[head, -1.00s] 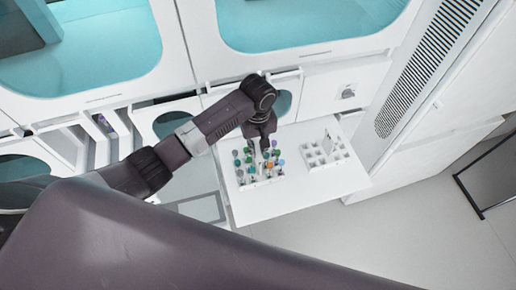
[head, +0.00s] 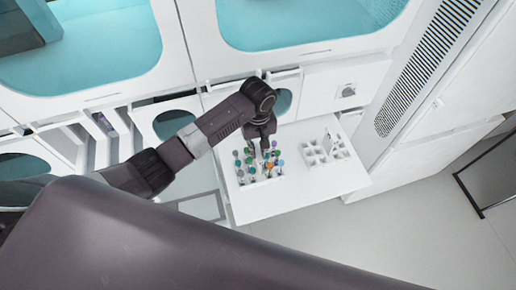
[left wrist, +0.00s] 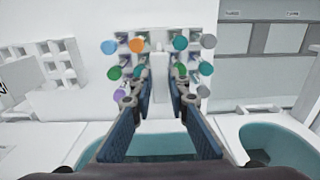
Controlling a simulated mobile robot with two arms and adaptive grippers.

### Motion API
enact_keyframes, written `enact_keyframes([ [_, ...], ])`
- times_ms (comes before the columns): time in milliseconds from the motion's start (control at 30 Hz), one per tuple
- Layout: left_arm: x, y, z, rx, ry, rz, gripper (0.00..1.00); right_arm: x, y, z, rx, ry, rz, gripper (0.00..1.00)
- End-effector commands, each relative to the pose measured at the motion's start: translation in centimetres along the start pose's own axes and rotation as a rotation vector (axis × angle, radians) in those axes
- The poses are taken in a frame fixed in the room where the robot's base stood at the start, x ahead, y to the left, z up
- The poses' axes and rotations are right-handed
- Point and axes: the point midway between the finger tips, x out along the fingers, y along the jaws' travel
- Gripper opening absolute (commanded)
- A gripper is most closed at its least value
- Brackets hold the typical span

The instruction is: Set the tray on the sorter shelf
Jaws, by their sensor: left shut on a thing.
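The tray (head: 262,181) is a white rack of several upright tubes with green, blue, teal, orange and purple caps. In the head view it is at the left part of a white pulled-out shelf (head: 318,190); I cannot tell whether it touches the surface. My left gripper (head: 264,150) reaches down into the middle of the tubes. In the left wrist view, the gripper (left wrist: 158,88) has its blue-padded fingers on either side of the tray's white central handle (left wrist: 160,72), shut on it. Tubes stand on both sides. My right gripper is out of view.
An empty white rack (head: 324,152) stands on the right of the same shelf, beside the tray. Bare shelf lies in front of both. White cabinets with teal windows (head: 300,22) rise behind. A vented panel (head: 428,65) stands at the right, with open floor (head: 400,225) below.

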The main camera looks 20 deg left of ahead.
Motion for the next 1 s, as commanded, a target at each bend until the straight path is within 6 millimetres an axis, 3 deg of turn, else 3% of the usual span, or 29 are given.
enact_keyframes([
  [233, 0.03, 0.08, -0.02, 0.000, 0.001, 0.002, 0.00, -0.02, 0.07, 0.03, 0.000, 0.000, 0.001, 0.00],
  [267, 0.03, 0.08, -0.02, 0.000, 0.001, 0.002, 0.18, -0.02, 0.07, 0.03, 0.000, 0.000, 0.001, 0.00],
  [433, 0.06, 0.06, 0.00, 0.000, 0.000, 0.001, 0.36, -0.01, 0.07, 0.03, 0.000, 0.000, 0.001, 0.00],
  [1000, 0.09, -0.01, 0.03, 0.000, -0.001, 0.000, 0.36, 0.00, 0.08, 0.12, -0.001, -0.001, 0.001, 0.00],
])
